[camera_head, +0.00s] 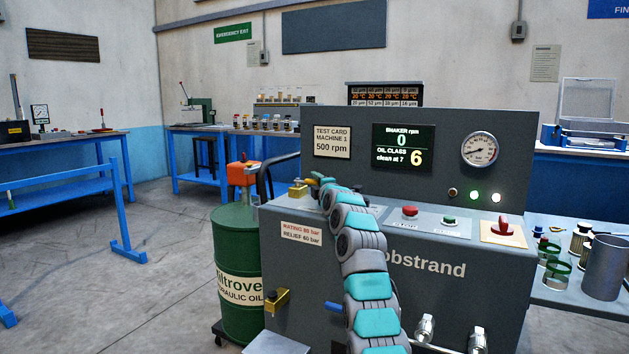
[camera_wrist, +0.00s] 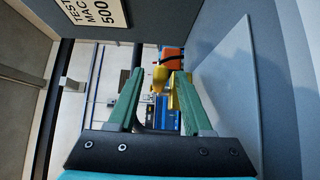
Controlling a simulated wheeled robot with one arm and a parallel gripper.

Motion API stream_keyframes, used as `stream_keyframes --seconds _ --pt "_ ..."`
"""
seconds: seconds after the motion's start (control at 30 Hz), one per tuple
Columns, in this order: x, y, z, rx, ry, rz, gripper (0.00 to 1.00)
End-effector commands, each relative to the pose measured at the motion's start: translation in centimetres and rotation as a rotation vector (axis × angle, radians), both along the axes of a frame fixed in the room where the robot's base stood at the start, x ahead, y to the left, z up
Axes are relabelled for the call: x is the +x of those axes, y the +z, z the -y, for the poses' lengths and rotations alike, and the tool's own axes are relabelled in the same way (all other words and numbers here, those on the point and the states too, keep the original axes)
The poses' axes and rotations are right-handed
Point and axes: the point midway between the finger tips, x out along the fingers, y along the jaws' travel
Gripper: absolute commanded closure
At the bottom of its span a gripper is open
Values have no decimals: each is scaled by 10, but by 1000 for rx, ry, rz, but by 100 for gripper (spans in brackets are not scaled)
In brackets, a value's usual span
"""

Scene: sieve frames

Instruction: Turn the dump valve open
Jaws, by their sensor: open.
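No label that I can read names the dump valve. A small brass-yellow fitting (camera_head: 297,190) sits at the left end of the grey machine's top, and yellow parts (camera_wrist: 180,92) show ahead of my fingers in the wrist view. My gripper (camera_head: 316,180) is beside this fitting in the head view, partly hidden by my arm. In the wrist view its two green fingers (camera_wrist: 159,102) are apart, with the yellow parts seen between and beyond the tips. I cannot tell whether they touch. Another brass fitting (camera_head: 277,300) and a blue handle (camera_head: 335,306) are on the machine's front.
The grey test machine (camera_head: 430,300) has a display (camera_head: 403,147), a gauge (camera_head: 479,149), a red button (camera_head: 410,211) and a red knob (camera_head: 503,226). A green oil drum (camera_head: 237,270) with an orange top (camera_head: 242,174) stands left. The floor further left is open.

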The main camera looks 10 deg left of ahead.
Motion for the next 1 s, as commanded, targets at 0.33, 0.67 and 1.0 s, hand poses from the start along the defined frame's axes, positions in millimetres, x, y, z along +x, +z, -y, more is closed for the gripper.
stream_keyframes --seconds 0.33,0.67,1.0 --pt "10 2 -4 2 -3 1 50" --pt "11 0 -5 0 -3 0 50" --pt "10 0 -5 0 -3 0 85"
